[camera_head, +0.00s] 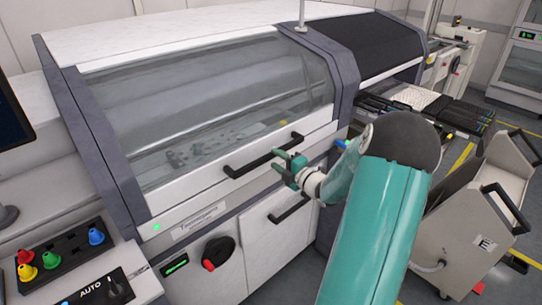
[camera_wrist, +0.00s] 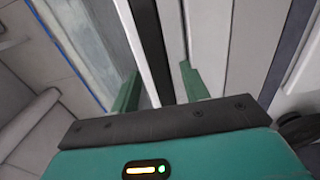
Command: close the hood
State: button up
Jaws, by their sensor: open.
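The hood (camera_head: 215,95) is a clear curved window in a white frame on the grey and white machine. It looks lowered, with its lower edge near the machine's front panel; I cannot tell whether a small gap is left. Its black bar handle (camera_head: 250,164) runs along the lower front. My gripper (camera_head: 281,160) is at the handle's right end, with its green fingers apart. In the wrist view, the fingers of my gripper (camera_wrist: 158,85) stand either side of a dark bar, apparently the handle (camera_wrist: 150,40). Contact cannot be told.
A second black handle (camera_head: 289,208) is on the lower cabinet door, beside a red and black rotary switch (camera_head: 217,253). Coloured buttons (camera_head: 60,250) are at lower left. A feeder trolley (camera_head: 475,215) stands at right. A dark hood (camera_head: 365,45) is behind.

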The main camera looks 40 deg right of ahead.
aim_at(273, 157)
jog(key=w, duration=0.3)
jog(key=shift+w, duration=0.25)
jog(key=shift+c, duration=0.4)
grip_shut()
jog(key=s+r, duration=0.4)
jog(key=r, duration=0.3)
jog(key=shift+r+g, duration=0.35)
jog(key=shift+g, duration=0.05)
jog(key=shift+o, duration=0.4)
grip_release()
jog(key=shift+f, duration=0.1)
jog(key=shift+s, duration=0.1)
